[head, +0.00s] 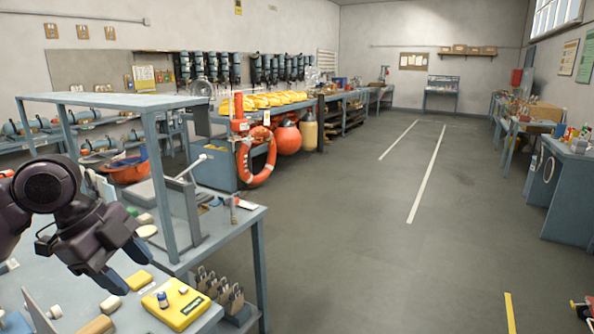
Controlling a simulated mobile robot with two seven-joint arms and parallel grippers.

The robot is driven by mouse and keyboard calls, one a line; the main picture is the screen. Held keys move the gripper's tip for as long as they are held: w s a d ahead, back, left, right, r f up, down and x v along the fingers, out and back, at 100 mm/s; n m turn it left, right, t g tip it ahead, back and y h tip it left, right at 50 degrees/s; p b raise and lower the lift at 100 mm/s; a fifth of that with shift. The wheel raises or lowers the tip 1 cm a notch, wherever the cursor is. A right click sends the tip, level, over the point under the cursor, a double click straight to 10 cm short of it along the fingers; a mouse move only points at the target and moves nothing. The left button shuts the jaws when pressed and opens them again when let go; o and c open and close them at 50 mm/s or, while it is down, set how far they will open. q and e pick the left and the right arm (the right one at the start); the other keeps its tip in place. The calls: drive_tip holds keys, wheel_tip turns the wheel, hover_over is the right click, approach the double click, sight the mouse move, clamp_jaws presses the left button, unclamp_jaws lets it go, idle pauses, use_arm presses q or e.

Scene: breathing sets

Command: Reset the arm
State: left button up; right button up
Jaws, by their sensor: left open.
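My left arm comes in from the left edge, dark and bent downward. Its left gripper (125,267) is open, with two blue-tipped fingers apart and nothing seen between them. It is above the near workbench (258,213), left of a yellow case (179,304) with small items on top. A small yellow block (139,280) lies just below and beside the fingers in the picture; I cannot tell the exact gap. My right gripper is not in view.
A raised blue-grey shelf frame (168,200) stands on the bench behind my left gripper. An orange life ring (256,157) hangs beyond. The grey floor (380,240) is open to the right.

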use_arm(q)
drive_tip(key=w+d+f+n+t+h+b, duration=0.1)
drive_tip(key=w+f+n+t, duration=0.1)
drive_tip(key=w+n+t, duration=0.3)
drive_tip(key=w+d+f+n+t+h+b, duration=0.1)
drive_tip(key=w+f+n+t, duration=0.1)
drive_tip(key=w+t, duration=0.45)
wheel_tip(320, 180, down, 17)
drive_tip(key=s+a+n+t+y+b, duration=0.1)
drive_tip(key=s+n+t+b, duration=0.2)
drive_tip(key=n, duration=0.3)
drive_tip(key=s+a+f+n+g+y+b, duration=0.1)
drive_tip(key=s+f+n+g+y+b, duration=0.1)
drive_tip(key=s+f, duration=0.9)
drive_tip(key=s+a+f+n+g+y+b, duration=0.1)
drive_tip(key=s+f+n+g+y+b, duration=0.1)
drive_tip(key=s+f, duration=1)
wheel_tip(320, 180, down, 5)
drive_tip(key=shift+s+a+r+n+g+y+b, duration=0.1)
drive_tip(key=shift+s+a+n+g+y+b, duration=0.3)
drive_tip(key=shift+n+y, duration=0.6)
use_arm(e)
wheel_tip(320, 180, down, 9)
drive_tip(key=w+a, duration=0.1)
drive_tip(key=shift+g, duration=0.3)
use_arm(q)
drive_tip(key=shift+w, duration=0.1)
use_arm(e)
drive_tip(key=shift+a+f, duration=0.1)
